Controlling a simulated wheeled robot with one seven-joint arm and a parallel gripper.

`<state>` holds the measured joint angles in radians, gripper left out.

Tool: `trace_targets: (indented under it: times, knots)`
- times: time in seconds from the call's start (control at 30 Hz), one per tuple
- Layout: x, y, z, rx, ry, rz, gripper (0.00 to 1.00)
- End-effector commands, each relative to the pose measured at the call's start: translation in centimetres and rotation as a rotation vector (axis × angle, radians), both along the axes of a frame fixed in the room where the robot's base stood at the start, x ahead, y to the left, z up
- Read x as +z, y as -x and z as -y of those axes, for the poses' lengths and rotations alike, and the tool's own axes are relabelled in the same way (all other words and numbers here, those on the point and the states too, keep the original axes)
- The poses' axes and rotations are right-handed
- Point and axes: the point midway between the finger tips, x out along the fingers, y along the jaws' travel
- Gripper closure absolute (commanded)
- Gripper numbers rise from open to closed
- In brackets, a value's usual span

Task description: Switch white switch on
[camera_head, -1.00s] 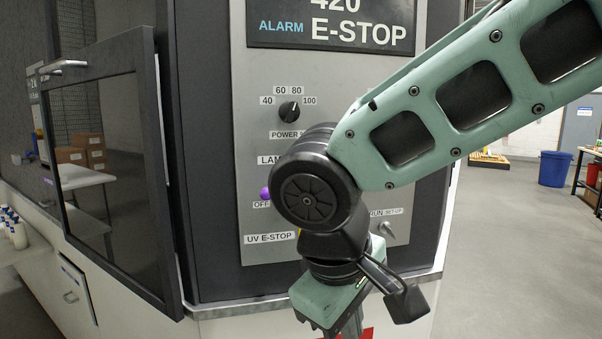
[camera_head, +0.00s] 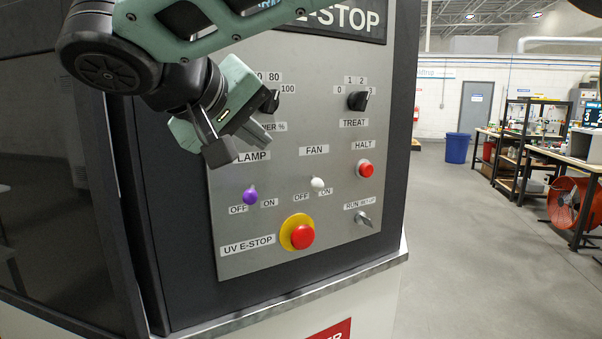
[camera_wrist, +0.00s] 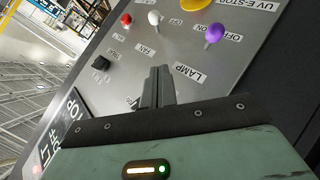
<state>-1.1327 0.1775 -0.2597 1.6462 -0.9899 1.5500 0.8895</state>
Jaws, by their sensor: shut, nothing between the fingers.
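The white switch (camera_head: 317,183) is a small toggle under the FAN label on the grey control panel (camera_head: 340,222), between OFF and ON marks. It also shows in the wrist view (camera_wrist: 154,18), beyond my fingertips. Which way it is set is hard to tell. My gripper (camera_head: 266,133) is shut and empty, up and left of the white switch and apart from it, near the LAMP label. In the wrist view the closed fingers (camera_wrist: 157,72) point toward the panel.
A purple switch (camera_head: 250,195) sits left of the white one. A red HALT button (camera_head: 366,169) and a key switch (camera_head: 363,218) are to its right. A red UV E-STOP button (camera_head: 302,236) on yellow is below. A TREAT knob (camera_head: 358,101) is above.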

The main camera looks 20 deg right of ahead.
Motion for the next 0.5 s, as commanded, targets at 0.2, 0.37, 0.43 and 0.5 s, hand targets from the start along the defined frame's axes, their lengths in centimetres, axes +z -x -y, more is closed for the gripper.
trace_targets:
  times: [0.2, 0.37, 0.43, 0.5]
  knots:
    - [-1.0, -1.4, 1.7, -0.002, 0.004, -0.003, 1.00]
    - [-2.6, -3.4, 3.8, -0.004, 0.004, -0.004, 1.00]
    - [-3.3, -4.2, 4.7, -0.004, 0.003, -0.004, 1.00]
    - [-4.0, -5.1, 5.6, -0.002, 0.004, -0.004, 1.00]
